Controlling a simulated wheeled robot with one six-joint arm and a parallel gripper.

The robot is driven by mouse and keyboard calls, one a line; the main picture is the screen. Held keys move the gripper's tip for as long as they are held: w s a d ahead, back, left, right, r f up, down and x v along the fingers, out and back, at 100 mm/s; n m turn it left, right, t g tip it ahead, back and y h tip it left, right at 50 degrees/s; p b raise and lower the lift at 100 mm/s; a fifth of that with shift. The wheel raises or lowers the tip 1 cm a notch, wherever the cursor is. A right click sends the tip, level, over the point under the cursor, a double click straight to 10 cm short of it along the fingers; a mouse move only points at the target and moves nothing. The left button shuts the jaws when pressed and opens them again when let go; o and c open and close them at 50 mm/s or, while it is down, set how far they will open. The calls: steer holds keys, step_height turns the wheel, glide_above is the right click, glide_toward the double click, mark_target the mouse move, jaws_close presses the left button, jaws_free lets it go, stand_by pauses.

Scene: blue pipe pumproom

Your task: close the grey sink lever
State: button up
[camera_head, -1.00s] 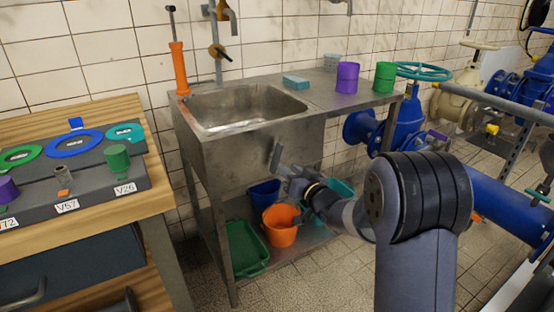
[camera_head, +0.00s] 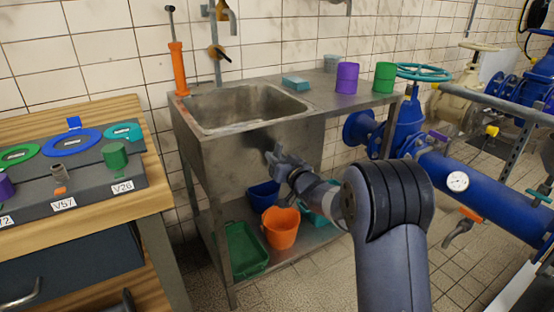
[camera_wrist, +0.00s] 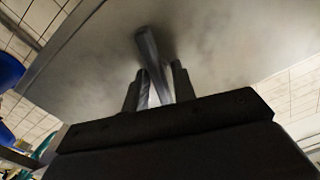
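The grey sink lever (camera_wrist: 150,50) shows in the wrist view as a smooth slanted bar against the metal sink. My gripper (camera_wrist: 157,88) has its dark fingers apart, one on each side of the lever's lower part. Whether either finger touches the lever cannot be told. In the head view my gripper (camera_head: 278,157) is at the front face of the steel sink (camera_head: 225,160), below the rim. There it hides most of the lever.
Orange (camera_head: 281,228), blue and green (camera_head: 245,250) containers sit on the shelf under the sink. A wooden workbench (camera_head: 155,190) stands at the left. Blue pipes (camera_head: 490,195) run along the right. Purple and green cups stand on the sink's counter.

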jaws_close()
steer(key=shift+r+m+p, duration=0.1)
steer(key=shift+m+p, duration=0.2)
steer(key=shift+p, duration=0.2)
steer(key=shift+r+m+p, duration=0.1)
steer(key=shift+m+p, duration=0.5)
steer(key=shift+p, duration=0.25)
steer(key=m+p, duration=0.2)
steer(key=p, duration=0.1)
steer(key=m+p, duration=0.2)
steer(key=m, duration=0.1)
steer(key=m+p, duration=0.1)
steer(key=m, duration=0.1)
steer(key=shift+d+f+m+p, duration=0.1)
steer(key=shift+f+m+p, duration=0.1)
steer(key=shift+m+p, duration=0.2)
steer(key=shift+f+m+p, duration=0.2)
steer(key=shift+m+p, duration=0.85)
steer(key=shift+m, duration=1.25)
